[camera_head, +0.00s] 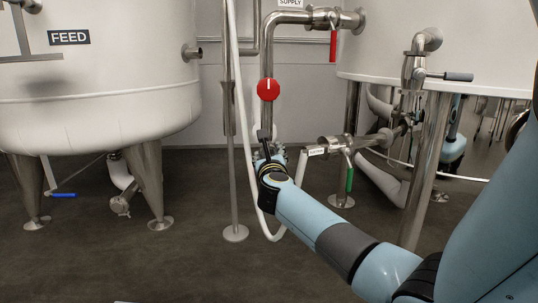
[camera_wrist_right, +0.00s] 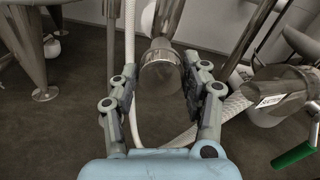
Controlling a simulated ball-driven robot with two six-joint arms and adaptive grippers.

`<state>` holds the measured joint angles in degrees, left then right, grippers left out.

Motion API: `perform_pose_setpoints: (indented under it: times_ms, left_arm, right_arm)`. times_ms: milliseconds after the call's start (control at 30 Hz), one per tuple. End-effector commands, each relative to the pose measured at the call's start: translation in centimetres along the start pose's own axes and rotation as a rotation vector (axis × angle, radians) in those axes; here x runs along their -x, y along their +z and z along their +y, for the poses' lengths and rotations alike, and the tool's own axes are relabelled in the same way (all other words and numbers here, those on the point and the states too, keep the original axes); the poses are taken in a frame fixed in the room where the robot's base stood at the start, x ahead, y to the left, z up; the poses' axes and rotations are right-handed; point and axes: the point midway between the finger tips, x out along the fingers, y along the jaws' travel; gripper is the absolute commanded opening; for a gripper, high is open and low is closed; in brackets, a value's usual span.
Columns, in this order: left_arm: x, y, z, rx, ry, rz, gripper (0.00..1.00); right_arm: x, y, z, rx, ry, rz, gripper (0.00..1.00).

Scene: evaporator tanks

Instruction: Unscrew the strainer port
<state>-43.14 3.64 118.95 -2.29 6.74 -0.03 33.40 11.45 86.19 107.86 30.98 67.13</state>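A round metal cap on the end of a steel pipe, which looks like the strainer port (camera_wrist_right: 160,66), is in the upper middle of the right wrist view. My right gripper (camera_wrist_right: 161,85) is open, with one finger on each side of this cap. A gap shows at the left finger; the right finger is close to the cap's edge, and I cannot tell whether it touches. In the head view my right gripper (camera_head: 268,148) is at the lower end of the vertical pipe, below a red round handle (camera_head: 268,89). My arm and gripper hide the port there. My left gripper is not in view.
A white hose (camera_head: 248,150) hangs just left of my gripper. A labelled pipe with a green-handled valve (camera_head: 349,179) is close on the right. The FEED tank (camera_head: 95,85) stands at left, another tank at right. A thin floor stand (camera_head: 235,232) is nearby.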

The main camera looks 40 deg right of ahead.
Motion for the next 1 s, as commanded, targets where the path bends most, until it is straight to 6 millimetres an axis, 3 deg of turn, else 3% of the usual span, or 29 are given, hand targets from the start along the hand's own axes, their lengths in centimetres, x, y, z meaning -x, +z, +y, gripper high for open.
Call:
perform_pose_setpoints:
  times_ms: [33, 333, 500, 800, 1000]
  left_arm:
    - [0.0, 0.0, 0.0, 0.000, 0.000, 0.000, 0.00]
    - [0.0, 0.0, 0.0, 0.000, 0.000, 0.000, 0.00]
    - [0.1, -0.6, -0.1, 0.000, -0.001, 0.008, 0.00]
    - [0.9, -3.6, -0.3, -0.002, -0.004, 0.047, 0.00]
    - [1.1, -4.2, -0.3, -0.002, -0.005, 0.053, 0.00]
  right_arm:
    - [0.0, 0.0, 0.0, 0.001, 0.000, 0.000, 0.38]
    - [0.0, 0.0, 0.0, 0.002, 0.001, 0.000, 0.00]
    - [0.0, 0.2, 0.0, 0.041, 0.001, 0.000, 0.00]
    - [0.0, 0.5, 0.0, 0.343, 0.001, -0.001, 0.00]
    - [0.0, 0.1, 0.1, 0.453, 0.002, -0.001, 0.00]
